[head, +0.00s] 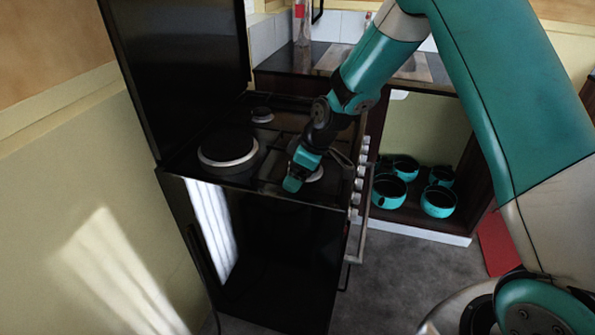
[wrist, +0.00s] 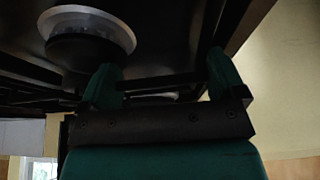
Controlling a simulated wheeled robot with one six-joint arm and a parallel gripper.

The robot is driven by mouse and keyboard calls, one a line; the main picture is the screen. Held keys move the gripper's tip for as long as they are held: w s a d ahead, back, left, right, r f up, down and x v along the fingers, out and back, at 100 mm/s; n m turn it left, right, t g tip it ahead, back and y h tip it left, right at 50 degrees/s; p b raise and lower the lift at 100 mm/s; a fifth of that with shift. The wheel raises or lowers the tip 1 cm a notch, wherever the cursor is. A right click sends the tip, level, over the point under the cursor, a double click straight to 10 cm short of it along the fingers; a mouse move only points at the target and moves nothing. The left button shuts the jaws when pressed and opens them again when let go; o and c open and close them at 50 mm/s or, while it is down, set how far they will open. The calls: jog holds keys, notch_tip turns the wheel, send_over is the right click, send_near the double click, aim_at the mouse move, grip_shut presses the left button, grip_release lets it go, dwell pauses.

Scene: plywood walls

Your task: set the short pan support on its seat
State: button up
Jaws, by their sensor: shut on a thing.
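My gripper (head: 294,181) is low over the near part of the black stove top (head: 240,178). In the wrist view, a thin dark bar, apparently the short pan support (wrist: 160,82), runs between the two teal fingers of my gripper (wrist: 165,80). The gripper is shut on it. In the head view my gripper and wrist hide much of the support, and its ends cannot be told apart from the dark stove. A pale-ringed burner (head: 313,174) is partly hidden by my gripper. I cannot tell whether the support touches its seat.
A large dark burner with a pale ring (head: 229,147) and a small burner (head: 262,115) are on the stove. The raised black lid (head: 180,70) stands at the left. Knobs (head: 361,172) and a handle (head: 357,240) line the right side. Several teal pots (head: 438,201) sit low beyond.

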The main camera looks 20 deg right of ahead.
jog(key=shift+s+f, duration=0.25)
jog(key=shift+f, duration=0.2)
jog(key=o, duration=1.3)
jog(key=shift+s+f, duration=0.1)
jog(key=p+v, duration=0.3)
jog(key=v, duration=0.3)
jog(key=p+v, duration=0.4)
jog(key=v, duration=0.2)
jog(key=w+p+v, duration=0.1)
jog(key=p+v, duration=0.3)
jog(key=v, duration=0.2)
jog(key=shift+s+a+r, duration=0.1)
jog(key=shift+r, duration=0.2)
